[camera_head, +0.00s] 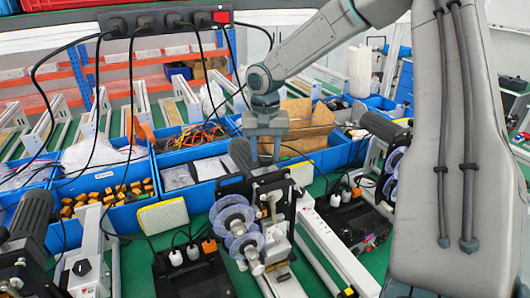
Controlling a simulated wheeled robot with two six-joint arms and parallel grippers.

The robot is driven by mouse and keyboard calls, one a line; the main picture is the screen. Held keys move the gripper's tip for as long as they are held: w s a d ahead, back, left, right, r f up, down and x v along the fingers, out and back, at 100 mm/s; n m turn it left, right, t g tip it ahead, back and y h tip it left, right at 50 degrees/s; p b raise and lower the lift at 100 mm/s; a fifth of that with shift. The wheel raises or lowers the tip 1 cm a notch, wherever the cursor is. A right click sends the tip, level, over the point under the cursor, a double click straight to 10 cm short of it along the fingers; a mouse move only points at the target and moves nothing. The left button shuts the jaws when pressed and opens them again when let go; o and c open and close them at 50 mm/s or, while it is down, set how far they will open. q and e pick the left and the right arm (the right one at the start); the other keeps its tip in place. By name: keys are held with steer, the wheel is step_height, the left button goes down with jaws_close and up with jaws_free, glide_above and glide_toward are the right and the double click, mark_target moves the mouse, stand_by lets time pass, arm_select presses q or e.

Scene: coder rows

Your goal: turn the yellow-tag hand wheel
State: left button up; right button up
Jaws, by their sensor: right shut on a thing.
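My right gripper (265,155) comes down from the upper right over the middle coder machine (268,195). Its fingers are shut on a small part at the top of that machine, mostly hidden by the gripper. I cannot make out a yellow tag or the hand wheel's rim there. Two clear purple-tinted reels (235,217) sit on the machine's front left, below the gripper and apart from it. My left gripper is not in view.
Other coder machines stand at left (22,245) and right (395,165). Black control boxes (190,275) flank the middle machine. Blue bins (130,215) with parts line the back. Black cables (130,90) hang from a power strip. A yellow pad (162,215) stands left. My right arm covers the right side.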

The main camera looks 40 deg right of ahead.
steer(key=m+b, duration=0.1)
steer(key=m, duration=0.4)
steer(key=shift+s+f+m, duration=0.1)
steer(key=shift+m, duration=0.2)
steer(key=m+b, duration=0.1)
steer(key=m, duration=0.4)
steer(key=shift+s, duration=0.1)
stand_by(0.3)
steer(key=o, duration=1)
steer(key=shift+c, duration=0.2)
steer(key=shift+r, duration=0.2)
